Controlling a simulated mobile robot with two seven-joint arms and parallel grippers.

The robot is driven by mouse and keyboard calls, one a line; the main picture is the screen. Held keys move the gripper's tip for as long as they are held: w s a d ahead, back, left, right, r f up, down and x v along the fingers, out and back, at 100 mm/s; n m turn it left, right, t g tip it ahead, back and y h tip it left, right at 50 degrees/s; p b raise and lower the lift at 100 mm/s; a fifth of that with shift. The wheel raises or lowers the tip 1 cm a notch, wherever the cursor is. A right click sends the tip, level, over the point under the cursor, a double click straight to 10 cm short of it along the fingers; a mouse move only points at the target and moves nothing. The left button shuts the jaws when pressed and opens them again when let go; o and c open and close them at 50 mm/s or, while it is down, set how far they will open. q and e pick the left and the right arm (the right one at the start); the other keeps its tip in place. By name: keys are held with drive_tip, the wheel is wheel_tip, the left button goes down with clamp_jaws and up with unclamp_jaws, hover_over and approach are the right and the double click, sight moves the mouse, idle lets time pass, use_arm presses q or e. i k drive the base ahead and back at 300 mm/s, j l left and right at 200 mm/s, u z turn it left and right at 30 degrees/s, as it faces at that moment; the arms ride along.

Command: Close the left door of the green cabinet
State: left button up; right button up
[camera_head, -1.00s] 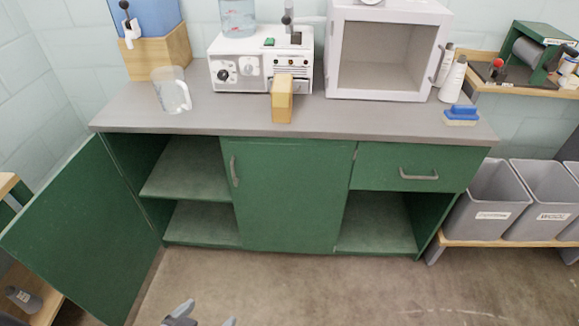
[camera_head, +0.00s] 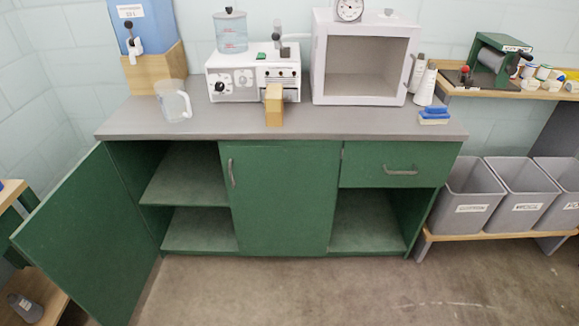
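The green cabinet (camera_head: 281,200) stands against the wall under a grey countertop (camera_head: 290,122). Its left door (camera_head: 88,240) is swung wide open to the left, showing two empty shelf spaces (camera_head: 190,185) inside. No handle shows on the face of the left door that I see. The middle door with its upright handle (camera_head: 232,172) is shut. Neither of my grippers is in view.
A jug (camera_head: 173,101), a white machine (camera_head: 252,78), a white box-shaped oven (camera_head: 364,58) and a blue brush (camera_head: 434,115) stand on the countertop. Grey bins (camera_head: 470,197) stand at right. A wooden shelf (camera_head: 38,292) is close behind the open door. The floor in front is clear.

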sight(88, 236)
drive_tip(key=i+j+u, duration=0.1)
drive_tip(key=j, duration=0.35)
drive_tip(key=i+j+u, duration=0.1)
drive_tip(key=j, duration=0.3)
drive_tip(key=i+j+u, duration=0.15)
drive_tip(key=j, duration=0.25)
drive_tip(key=i+j+u, duration=0.1)
drive_tip(key=j, duration=0.3)
drive_tip(key=i+j+u, duration=0.1)
drive_tip(key=i+j, duration=0.15)
drive_tip(key=j, duration=0.15)
drive_tip(key=i+j+u, duration=0.1)
drive_tip(key=j, duration=0.25)
drive_tip(key=i, duration=0.1)
